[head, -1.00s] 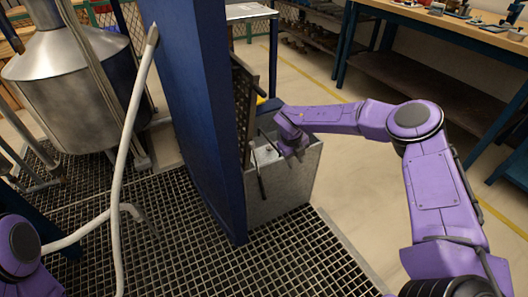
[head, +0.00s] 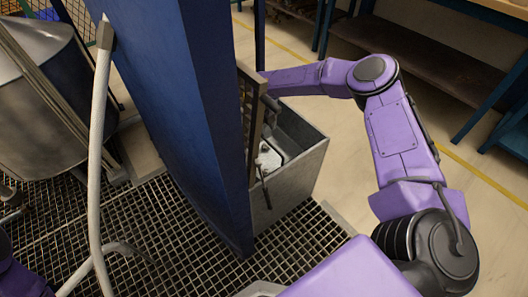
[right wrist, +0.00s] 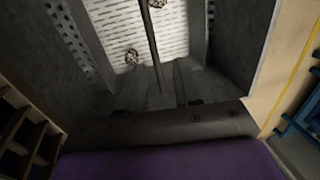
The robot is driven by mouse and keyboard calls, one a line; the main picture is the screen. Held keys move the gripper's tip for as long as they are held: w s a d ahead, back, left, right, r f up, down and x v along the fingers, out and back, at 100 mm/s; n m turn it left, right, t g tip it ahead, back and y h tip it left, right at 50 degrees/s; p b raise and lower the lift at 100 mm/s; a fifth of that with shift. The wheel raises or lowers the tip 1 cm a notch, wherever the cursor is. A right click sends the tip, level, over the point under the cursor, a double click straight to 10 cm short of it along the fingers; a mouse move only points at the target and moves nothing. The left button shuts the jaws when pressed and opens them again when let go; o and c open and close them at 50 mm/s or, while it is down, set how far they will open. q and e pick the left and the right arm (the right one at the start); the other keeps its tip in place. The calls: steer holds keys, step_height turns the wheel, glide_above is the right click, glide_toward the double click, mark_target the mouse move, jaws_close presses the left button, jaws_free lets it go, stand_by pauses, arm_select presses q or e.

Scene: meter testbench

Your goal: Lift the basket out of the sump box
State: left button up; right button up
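The sump box (head: 295,172) is an open grey metal box beside the blue column in the head view. Inside it lies a pale piece (head: 268,158), probably part of the basket. The right wrist view looks down on the perforated, light basket (right wrist: 115,35) between grey walls, with a thin dark rod crossing it. The wrist view shows my purple hand and a dark grey bar along the bottom, but no clear fingertips. My left gripper is out of view; only a purple arm part shows.
The tall blue column (head: 180,110) stands close against the box and blocks part of the view. A dark grate-like panel (head: 250,90) stands at its right edge. A pale pipe (head: 97,140) and a metal tank (head: 35,90) are at left.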

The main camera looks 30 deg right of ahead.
mark_target(268, 142)
steer(key=f, duration=0.3)
steer(key=f+b, duration=0.1)
steer(key=f, duration=0.1)
steer(key=f+b, duration=0.1)
steer(key=f, duration=0.2)
steer(key=shift+s+d+f, duration=0.15)
steer(key=shift+d+f, duration=0.2)
steer(key=shift+f, duration=0.2)
steer(key=shift+r, duration=0.15)
steer(key=shift+c, duration=0.6)
jaws_close()
